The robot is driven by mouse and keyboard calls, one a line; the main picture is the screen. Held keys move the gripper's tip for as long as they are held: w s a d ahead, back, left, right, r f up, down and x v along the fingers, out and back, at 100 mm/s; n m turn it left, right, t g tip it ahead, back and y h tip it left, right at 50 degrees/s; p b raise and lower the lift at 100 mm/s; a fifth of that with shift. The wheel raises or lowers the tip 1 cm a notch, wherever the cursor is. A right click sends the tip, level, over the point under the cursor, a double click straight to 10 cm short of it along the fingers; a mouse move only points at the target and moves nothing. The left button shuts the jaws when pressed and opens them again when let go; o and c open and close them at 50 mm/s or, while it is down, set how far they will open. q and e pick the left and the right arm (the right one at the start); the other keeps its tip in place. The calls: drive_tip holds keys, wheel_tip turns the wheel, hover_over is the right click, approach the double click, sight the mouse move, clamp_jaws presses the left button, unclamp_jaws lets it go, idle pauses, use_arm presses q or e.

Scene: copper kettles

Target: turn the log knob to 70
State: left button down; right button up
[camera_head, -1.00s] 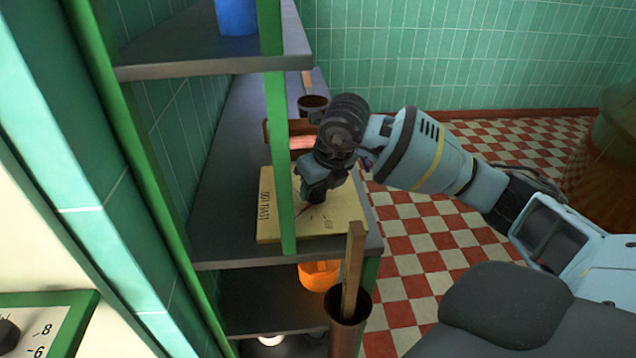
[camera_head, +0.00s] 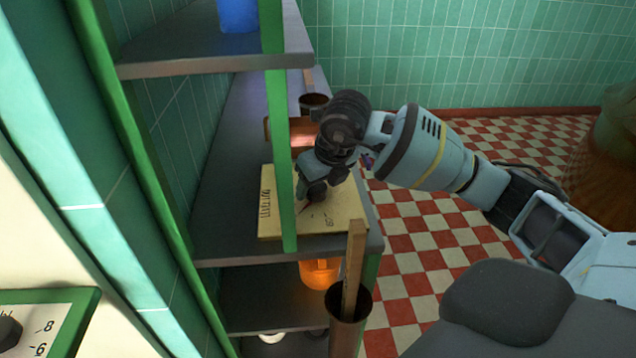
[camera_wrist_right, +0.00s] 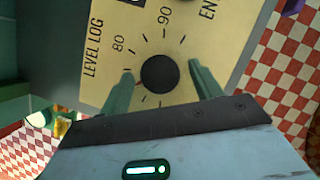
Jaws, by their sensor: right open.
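The log knob (camera_wrist_right: 160,73) is a round black knob on a cream panel (camera_wrist_right: 220,45) printed "LEVEL LOG", with tick marks and the numbers 80 and 90 around it. A small red mark shows beside it, near the left finger. My right gripper (camera_wrist_right: 161,75) is open, with one green finger on each side of the knob and gaps between fingers and knob. In the head view, my right gripper (camera_head: 308,192) is over the cream panel (camera_head: 345,212) on the shelf, and hides the knob. My left gripper is not in view.
A green shelf post (camera_head: 279,150) stands in front of the panel. A brown pot (camera_head: 348,308) with a wooden stick is at the shelf's near end. An orange container (camera_head: 319,273) sits below. A framed dial (camera_head: 48,320) is at lower left. Checkered floor lies to the right.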

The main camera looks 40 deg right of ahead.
drive_tip(key=v, duration=0.7)
drive_tip(key=shift+r, duration=0.3)
drive_tip(key=shift+s+f, duration=0.1)
drive_tip(key=shift+s, duration=0.05)
